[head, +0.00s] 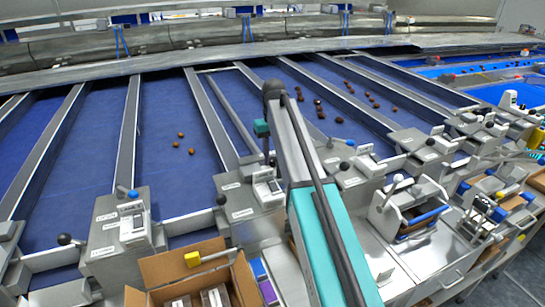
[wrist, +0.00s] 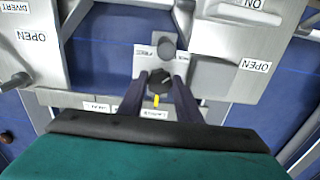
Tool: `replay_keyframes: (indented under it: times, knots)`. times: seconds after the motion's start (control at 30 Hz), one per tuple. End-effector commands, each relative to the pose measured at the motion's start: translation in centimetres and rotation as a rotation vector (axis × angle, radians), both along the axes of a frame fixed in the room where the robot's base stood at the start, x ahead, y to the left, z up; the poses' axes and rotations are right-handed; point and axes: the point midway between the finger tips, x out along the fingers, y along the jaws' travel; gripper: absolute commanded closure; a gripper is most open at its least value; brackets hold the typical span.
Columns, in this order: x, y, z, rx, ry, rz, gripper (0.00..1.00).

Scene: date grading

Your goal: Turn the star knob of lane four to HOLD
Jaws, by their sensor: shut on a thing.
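The star knob (wrist: 160,84) is a dark, lobed knob in the middle of the wrist view, on a grey metal panel. My gripper (wrist: 163,80) has its two dark fingers on either side of it and is shut on it. A yellow mark (wrist: 156,101) shows just below the knob, towards a small white label (wrist: 155,113) that is partly covered and too blurred to read. Another label, apparently FREE (wrist: 146,51), is above left of the knob. In the head view my arm hides the knob and fingers, and I cannot read a lane number.
A grey round knob (wrist: 167,48) stands just beyond the star knob. Metal boxes with OPEN labels (wrist: 255,65) flank it. In the head view, blue lanes (head: 75,140) carry scattered dates (head: 180,144); an open cardboard box (head: 160,272) stands front left.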

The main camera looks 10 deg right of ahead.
Motion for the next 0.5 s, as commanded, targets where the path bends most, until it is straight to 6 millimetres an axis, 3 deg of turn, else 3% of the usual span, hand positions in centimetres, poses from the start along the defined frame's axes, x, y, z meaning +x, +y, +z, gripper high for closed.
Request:
replay_keyframes:
  times: [0.3, 0.33, 0.37, 0.5]
  knots:
    - [-0.29, 0.02, -0.17, -0.001, 0.009, -0.003, 0.91]
    - [-0.29, 0.02, -0.18, -0.001, 0.009, -0.003, 0.67]
    - [-0.29, 0.03, -0.17, -0.001, 0.009, -0.003, 0.62]
    - [-0.20, 0.05, -0.12, 0.000, 0.006, -0.002, 0.61]
